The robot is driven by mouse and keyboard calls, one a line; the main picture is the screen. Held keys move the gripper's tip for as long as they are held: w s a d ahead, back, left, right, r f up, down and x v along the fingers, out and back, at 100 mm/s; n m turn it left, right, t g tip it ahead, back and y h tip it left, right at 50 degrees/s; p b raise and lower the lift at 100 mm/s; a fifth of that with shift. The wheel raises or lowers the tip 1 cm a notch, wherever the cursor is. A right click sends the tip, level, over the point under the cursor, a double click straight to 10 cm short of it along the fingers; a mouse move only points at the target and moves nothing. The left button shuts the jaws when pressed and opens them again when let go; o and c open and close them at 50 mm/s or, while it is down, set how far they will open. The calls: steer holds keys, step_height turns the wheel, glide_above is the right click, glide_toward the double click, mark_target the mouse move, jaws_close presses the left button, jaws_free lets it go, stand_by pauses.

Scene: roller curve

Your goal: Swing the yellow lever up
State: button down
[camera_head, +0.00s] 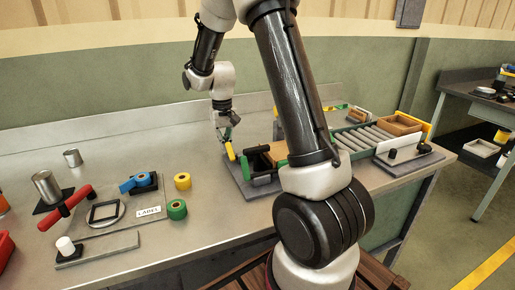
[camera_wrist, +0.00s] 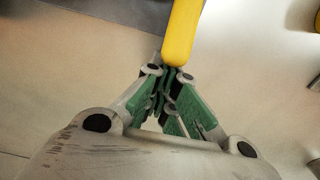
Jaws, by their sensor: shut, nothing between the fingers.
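The yellow lever (camera_head: 230,151) is a rounded bar at the left side of the dark fixture on the bench. In the wrist view the lever (camera_wrist: 183,32) runs down from the top edge, and its rounded end lies right at my fingertips. My gripper (camera_head: 226,137) points down beside the lever's end. In the wrist view my gripper's (camera_wrist: 170,76) green-padded fingers are shut together with nothing between them. The lever's end is just beyond the tips, not between them; I cannot tell whether they touch.
The fixture's grey base plate (camera_head: 240,188) carries black and green parts. To the right are a roller conveyor (camera_head: 362,140) and a wooden tray (camera_head: 400,124). Bare bench lies between the tapes and fixture.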

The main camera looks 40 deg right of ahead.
steer(key=shift+s, duration=0.3)
